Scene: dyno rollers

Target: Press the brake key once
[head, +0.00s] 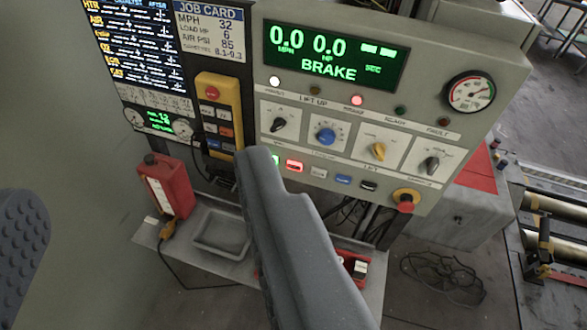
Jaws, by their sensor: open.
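The control panel (465,60) faces me with a row of small keys below its knobs. A green key (274,160) is partly hidden by my finger. Right of it are a lit red key (294,166), a pale key (318,172), a blue key (343,180) and a black key (368,185). Their labels are too small to read, so I cannot tell which is the brake key. The green display (333,55) reads 0.0 MPH, 0.0 HP and BRAKE. My gripper (140,180) is open and empty, its right finger in front of the panel's lower left, its left finger at the left edge.
A job card (211,30) lists MPH 32, load HP 6, air PSI 85. A yellow pendant (218,95) with buttons hangs left of the panel. A red emergency-stop knob (405,205) is at lower right. A red can (167,187) stands on the shelf (150,235) below.

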